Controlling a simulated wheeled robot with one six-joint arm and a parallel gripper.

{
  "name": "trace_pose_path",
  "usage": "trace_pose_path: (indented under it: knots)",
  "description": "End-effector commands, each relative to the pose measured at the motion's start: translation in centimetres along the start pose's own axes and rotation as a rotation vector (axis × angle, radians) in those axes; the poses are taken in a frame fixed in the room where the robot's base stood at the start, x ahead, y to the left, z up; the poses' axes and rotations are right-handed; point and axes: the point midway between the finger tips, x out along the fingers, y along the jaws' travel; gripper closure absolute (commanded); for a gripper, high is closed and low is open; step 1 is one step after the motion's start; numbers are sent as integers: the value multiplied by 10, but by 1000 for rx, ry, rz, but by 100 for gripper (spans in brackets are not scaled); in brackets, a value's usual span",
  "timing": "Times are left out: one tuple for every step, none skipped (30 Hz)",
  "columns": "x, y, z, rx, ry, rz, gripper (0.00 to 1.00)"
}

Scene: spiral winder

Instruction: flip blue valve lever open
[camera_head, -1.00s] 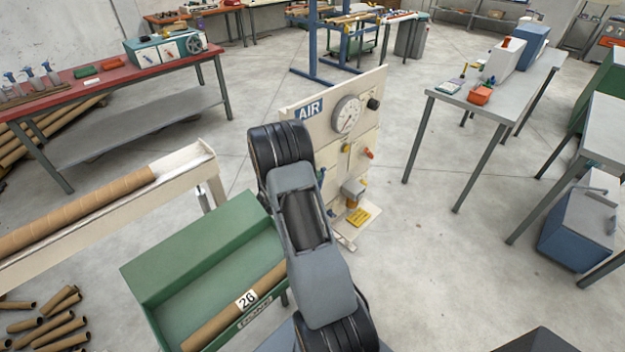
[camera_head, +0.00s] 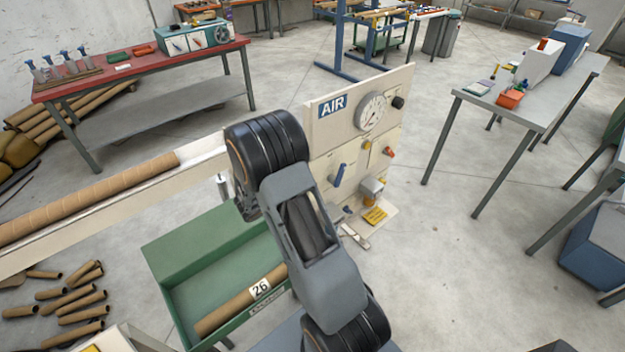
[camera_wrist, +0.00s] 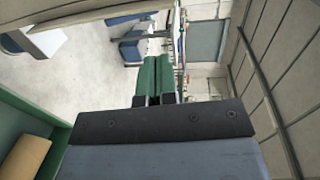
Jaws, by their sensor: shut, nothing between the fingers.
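The blue valve lever (camera_head: 339,175) is on the lower front of the cream AIR panel (camera_head: 338,125), just right of my arm in the head view. It slants, with its upper end to the right. My arm stands in front of the panel's left edge, apart from the lever in the picture. My gripper is hidden behind the arm in the head view. In the wrist view my gripper (camera_wrist: 157,78) is shut and empty, its two green fingers side by side. I cannot make out the lever in the wrist view.
A green tray (camera_head: 190,245) with a cardboard tube is below left of my arm. A long tube trough (camera_head: 205,148) runs left. Floor right of the panel is clear.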

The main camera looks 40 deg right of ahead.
Motion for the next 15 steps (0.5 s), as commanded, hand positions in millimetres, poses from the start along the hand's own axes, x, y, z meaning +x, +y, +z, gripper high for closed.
trace_pose_path:
  knots:
    - [-3,0,0,0,0,0,100]
    - [-4,0,0,0,0,0,100]
    - [-6,-1,0,0,0,0,100]
    - [-7,-1,0,0,0,0,100]
    - [-7,-1,0,0,0,-1,100]
    - [-8,-1,0,0,0,-1,100]
    - [-8,-1,0,0,0,0,100]
    - [-8,-1,0,0,0,0,100]
    - [-8,-1,0,0,0,0,100]
    - [-8,-1,0,0,0,0,100]
    - [-8,-1,0,0,0,0,100]
    - [-8,-1,0,0,0,0,100]
    - [-8,-1,0,0,0,0,100]
    - [-8,-1,0,0,0,0,100]
    - [-8,-1,0,0,1,0,100]
